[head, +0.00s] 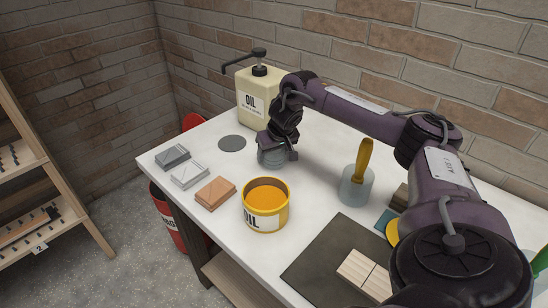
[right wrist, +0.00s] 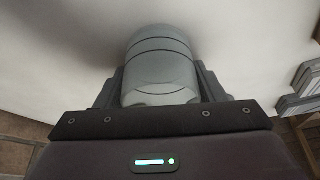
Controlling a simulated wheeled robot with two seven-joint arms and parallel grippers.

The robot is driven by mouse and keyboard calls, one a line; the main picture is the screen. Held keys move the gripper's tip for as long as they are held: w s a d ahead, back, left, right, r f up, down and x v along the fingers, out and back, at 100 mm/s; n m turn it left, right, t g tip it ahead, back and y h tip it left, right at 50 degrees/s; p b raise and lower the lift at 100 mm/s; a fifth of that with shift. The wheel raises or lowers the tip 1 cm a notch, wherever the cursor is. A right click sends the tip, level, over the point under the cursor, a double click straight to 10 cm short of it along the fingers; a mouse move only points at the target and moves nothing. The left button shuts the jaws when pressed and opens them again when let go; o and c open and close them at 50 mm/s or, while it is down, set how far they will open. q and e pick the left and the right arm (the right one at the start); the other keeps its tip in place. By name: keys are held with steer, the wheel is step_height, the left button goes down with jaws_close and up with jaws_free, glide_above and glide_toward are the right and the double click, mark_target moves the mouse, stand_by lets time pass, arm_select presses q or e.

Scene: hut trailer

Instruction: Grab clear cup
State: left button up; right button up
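A clear greyish cup (head: 273,158) is at the back middle of the white table, below my right gripper (head: 277,150). In the right wrist view the cup (right wrist: 161,65) fills the space between the two fingers, which lie against its sides. My right gripper looks shut on it; the fingertips are partly hidden behind the cup. I cannot tell whether the cup touches the table. My left gripper is not in view.
A yellow oil tin (head: 265,218) stands in front. An oil pump bottle (head: 258,97) is behind, near the brick wall. A flat grey disc (head: 232,143) is to the left. A clear container with a yellow handle (head: 356,187) stands to the right. Several blocks (head: 215,192) line the left edge.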

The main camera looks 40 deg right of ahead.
steer(key=c, duration=0.6)
steer(key=shift+r, duration=0.1)
steer(key=shift+c, duration=0.2)
